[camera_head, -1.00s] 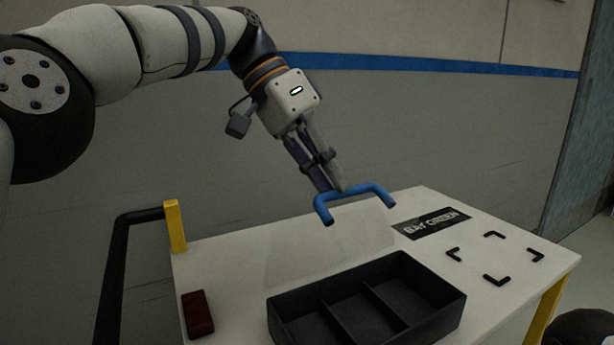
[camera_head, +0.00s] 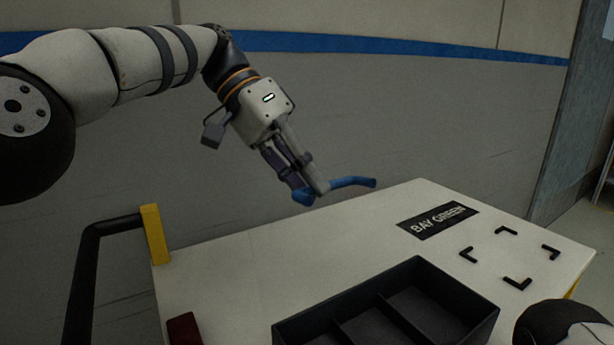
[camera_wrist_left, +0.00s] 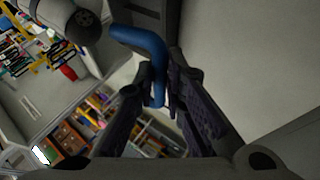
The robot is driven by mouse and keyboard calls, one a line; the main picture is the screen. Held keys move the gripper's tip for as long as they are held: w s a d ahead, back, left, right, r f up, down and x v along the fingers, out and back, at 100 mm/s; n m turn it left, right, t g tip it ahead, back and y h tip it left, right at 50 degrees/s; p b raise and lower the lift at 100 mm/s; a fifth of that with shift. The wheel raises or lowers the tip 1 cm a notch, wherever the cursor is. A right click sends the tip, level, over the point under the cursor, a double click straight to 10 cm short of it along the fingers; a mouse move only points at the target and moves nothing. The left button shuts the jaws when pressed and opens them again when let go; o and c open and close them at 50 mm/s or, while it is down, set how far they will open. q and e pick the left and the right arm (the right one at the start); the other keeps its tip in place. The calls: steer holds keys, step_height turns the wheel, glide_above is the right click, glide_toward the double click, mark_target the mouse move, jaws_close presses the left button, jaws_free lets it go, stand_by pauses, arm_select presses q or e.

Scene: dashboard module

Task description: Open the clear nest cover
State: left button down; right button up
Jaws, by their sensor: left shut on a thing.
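My left gripper (camera_head: 314,188) is shut on the blue handle (camera_head: 352,182) beyond the far edge of the white table, with the wall behind it. In the left wrist view the bent blue handle (camera_wrist_left: 148,45) runs between the two fingers of the gripper (camera_wrist_left: 160,88). The clear cover panel cannot be made out now, so its angle cannot be told. The black tray (camera_head: 288,328) with divided compartments lies on the table at the bottom, its inside in plain sight. My right gripper is not in view.
The white table (camera_head: 250,275) has a black "BAY GREEN" label (camera_head: 437,220) and black corner marks (camera_head: 506,232) at right. A dark red block (camera_head: 185,328) lies at the lower left. A yellow post (camera_head: 155,235) with a black rail stands at the left corner.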

arm_select(q)
steer(key=shift+s+d+f, duration=0.15)
steer(key=shift+f, duration=0.2)
steer(key=c, duration=1.7)
jaws_free()
steer(key=shift+d, duration=0.1)
steer(key=shift+o, duration=0.2)
steer(key=shift+d+r, duration=0.1)
steer(key=shift+r, duration=0.15)
steer(key=shift+r, duration=0.15)
